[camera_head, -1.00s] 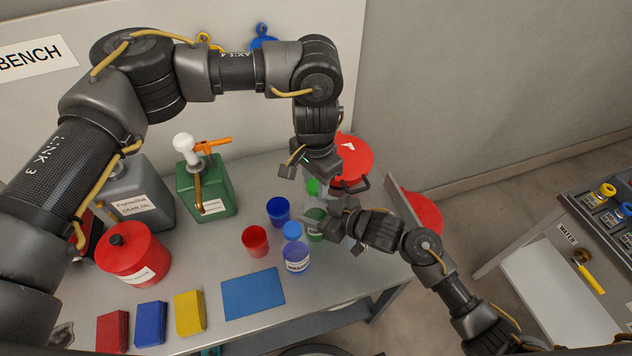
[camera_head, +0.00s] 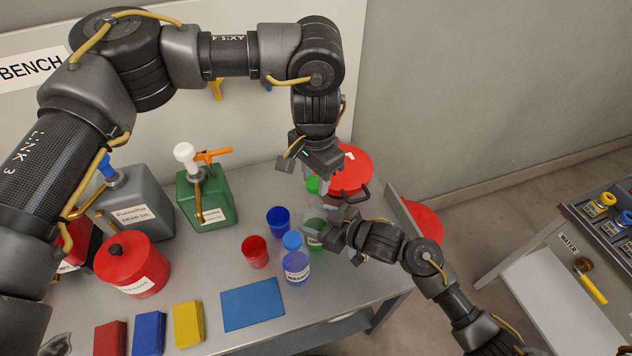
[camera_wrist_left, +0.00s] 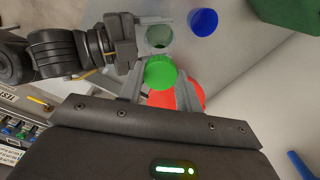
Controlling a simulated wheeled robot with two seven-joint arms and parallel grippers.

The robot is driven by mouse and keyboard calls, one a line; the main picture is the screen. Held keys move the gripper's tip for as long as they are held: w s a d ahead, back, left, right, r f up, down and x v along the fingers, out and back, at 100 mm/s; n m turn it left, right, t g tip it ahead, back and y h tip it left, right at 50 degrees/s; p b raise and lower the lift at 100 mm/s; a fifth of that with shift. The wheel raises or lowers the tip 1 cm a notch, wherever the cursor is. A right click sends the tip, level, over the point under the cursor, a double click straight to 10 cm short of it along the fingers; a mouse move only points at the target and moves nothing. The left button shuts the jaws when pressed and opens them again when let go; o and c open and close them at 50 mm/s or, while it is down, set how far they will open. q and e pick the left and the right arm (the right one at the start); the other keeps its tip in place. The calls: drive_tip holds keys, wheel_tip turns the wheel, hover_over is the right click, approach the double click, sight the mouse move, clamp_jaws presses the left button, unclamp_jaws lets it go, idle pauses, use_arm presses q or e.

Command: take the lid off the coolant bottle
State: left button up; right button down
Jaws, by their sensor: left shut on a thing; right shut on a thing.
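The coolant bottle (camera_head: 313,238) has a green body and stands near the right end of the bench. My right gripper (camera_head: 316,222) is shut on it from the right and hides part of it. My left gripper (camera_head: 316,182) is shut on the green lid (camera_head: 312,185), above the bottle. In the left wrist view the lid (camera_wrist_left: 160,72) sits between the fingers, apart from the open bottle mouth (camera_wrist_left: 159,37).
A washer bottle with a blue cap (camera_head: 296,268), a blue cup (camera_head: 278,221) and a red cup (camera_head: 255,251) stand just left of the coolant bottle. A large red container (camera_head: 352,168) is close behind. A blue mat (camera_head: 252,304) lies clear at the front.

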drive_tip(key=shift+c, duration=1.5)
unclamp_jaws()
drive_tip(key=b+v, duration=0.1)
drive_tip(key=v, duration=1.1)
